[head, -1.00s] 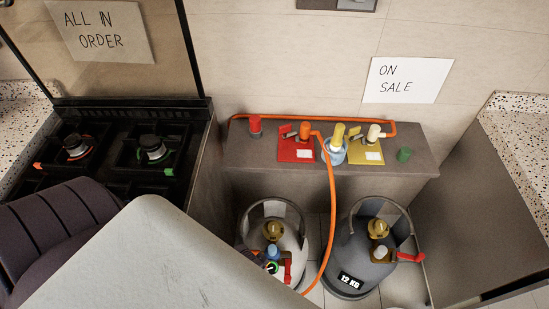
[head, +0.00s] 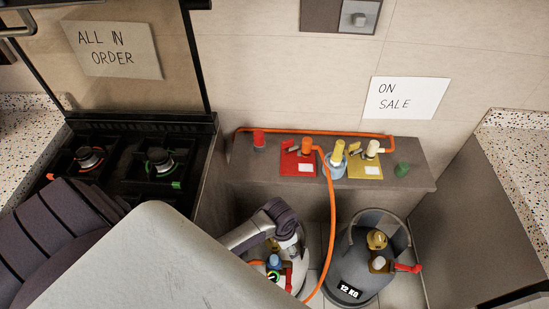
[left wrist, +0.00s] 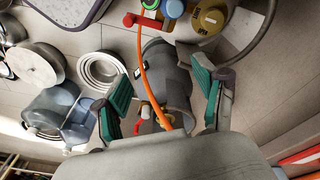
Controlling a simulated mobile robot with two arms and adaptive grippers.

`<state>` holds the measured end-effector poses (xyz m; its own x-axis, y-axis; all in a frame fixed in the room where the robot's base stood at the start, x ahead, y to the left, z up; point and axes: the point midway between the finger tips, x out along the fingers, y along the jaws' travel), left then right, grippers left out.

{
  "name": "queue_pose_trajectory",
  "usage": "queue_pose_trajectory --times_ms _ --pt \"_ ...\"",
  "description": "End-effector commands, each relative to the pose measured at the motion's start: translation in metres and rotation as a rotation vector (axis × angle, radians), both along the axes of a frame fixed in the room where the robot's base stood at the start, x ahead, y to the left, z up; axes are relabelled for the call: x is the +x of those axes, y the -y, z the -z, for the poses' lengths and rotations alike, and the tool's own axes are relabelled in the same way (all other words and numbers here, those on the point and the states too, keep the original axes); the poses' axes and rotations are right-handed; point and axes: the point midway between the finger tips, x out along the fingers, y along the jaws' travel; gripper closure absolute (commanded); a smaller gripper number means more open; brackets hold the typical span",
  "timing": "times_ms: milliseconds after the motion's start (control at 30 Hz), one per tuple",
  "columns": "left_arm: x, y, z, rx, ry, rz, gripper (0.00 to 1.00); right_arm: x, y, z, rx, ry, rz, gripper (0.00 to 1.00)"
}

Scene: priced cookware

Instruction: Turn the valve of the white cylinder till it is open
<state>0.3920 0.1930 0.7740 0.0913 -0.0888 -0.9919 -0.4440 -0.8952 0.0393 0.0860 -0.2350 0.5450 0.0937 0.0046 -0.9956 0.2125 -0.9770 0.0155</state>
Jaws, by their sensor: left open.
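The white cylinder (head: 309,262) stands on the floor below the shelf in the head view, left of the grey cylinder (head: 369,248) marked 12 KG. A red handle (head: 289,276) and a blue knob (head: 273,262) show at its top. A link of my left arm reaches over it and hides part of its top and collar. In the left wrist view my left gripper (left wrist: 160,72) is open, teal fingers spread with nothing held. A red handle (left wrist: 144,21), a blue knob (left wrist: 173,8) and a brass fitting (left wrist: 211,18) lie beyond the fingertips. My right gripper is out of view.
An orange hose (head: 332,220) runs down from the shelf (head: 408,179) between the cylinders. The shelf holds red and yellow valve displays. A stove (head: 120,155) stands left, a dark panel (head: 465,210) right. Pots (left wrist: 33,62) and a blue container (left wrist: 78,125) show in the wrist view.

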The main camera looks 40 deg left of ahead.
Motion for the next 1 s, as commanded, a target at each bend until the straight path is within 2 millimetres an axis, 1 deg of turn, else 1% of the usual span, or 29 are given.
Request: queue_pose_trajectory --times_ms 33,100,200,300,400,567,667,867,1000 --pt "0.014 -0.010 0.010 0.015 -0.013 0.006 0.29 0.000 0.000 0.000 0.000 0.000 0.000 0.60" --pt "0.029 -0.027 0.025 0.031 -0.036 0.008 0.29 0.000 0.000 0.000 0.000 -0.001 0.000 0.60" --pt "0.048 -0.052 0.041 0.056 -0.063 0.002 0.29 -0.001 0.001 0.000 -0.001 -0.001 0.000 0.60" --pt "0.060 -0.074 0.049 0.075 -0.078 -0.012 0.29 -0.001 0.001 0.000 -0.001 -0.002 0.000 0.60" --pt "0.065 -0.087 0.053 0.085 -0.088 -0.022 0.29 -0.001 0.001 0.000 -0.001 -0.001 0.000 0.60" --pt "0.067 -0.092 0.059 0.088 -0.091 -0.026 0.29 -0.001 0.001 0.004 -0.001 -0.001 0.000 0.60" --pt "0.066 -0.092 0.067 0.088 -0.091 -0.026 0.29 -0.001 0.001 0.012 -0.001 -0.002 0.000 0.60" --pt "0.066 -0.092 0.095 0.089 -0.092 -0.026 0.29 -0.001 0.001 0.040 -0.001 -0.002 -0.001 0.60" --pt "0.066 -0.092 0.120 0.088 -0.093 -0.026 0.29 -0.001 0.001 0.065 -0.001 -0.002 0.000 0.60"
